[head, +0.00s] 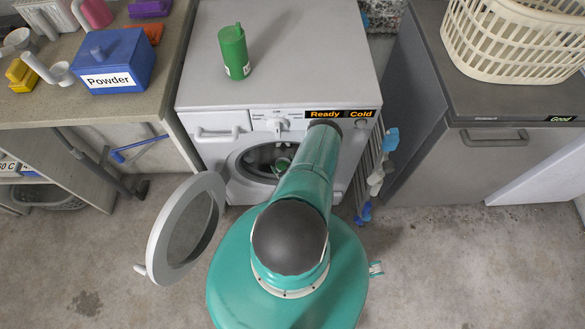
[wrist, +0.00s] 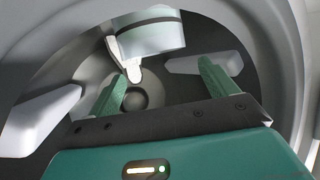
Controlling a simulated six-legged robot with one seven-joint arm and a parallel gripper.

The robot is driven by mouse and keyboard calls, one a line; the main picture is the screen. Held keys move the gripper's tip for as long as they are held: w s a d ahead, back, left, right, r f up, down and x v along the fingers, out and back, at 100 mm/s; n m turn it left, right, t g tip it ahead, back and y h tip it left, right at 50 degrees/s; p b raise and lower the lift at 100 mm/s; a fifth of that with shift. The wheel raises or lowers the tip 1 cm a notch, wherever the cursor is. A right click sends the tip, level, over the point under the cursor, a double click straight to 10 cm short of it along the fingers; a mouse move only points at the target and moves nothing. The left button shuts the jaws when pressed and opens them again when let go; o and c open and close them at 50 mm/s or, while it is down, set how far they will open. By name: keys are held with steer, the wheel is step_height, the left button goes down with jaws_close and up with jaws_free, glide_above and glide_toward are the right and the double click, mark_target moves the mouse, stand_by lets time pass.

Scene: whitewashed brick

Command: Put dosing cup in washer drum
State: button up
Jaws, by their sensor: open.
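The washer (head: 212,105) stands with its round door (head: 187,228) swung open to the left. My arm reaches into its drum opening. In the wrist view my gripper (wrist: 160,70) is inside the dark drum (wrist: 68,75), its two green fingers spread with nothing between them. A pale, teal-tinted rounded thing (wrist: 155,38), likely the dosing cup, shows just beyond the fingertips at the top of the picture. A white piece (wrist: 125,62) hangs at its left side; I cannot tell whether it is its handle. The cup appears apart from the fingers. In the head view my arm hides most of the drum.
A green container (head: 233,52) stands on the washer top. A blue powder box (head: 117,62) and white scoops stand on the left counter. A cream basket (head: 515,40) is on the right cabinet (head: 430,80). Grey paddles (wrist: 38,122) stick out of the drum wall.

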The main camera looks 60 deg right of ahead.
steer(key=v, duration=1.2)
steer(key=shift+s+a+r, duration=0.1)
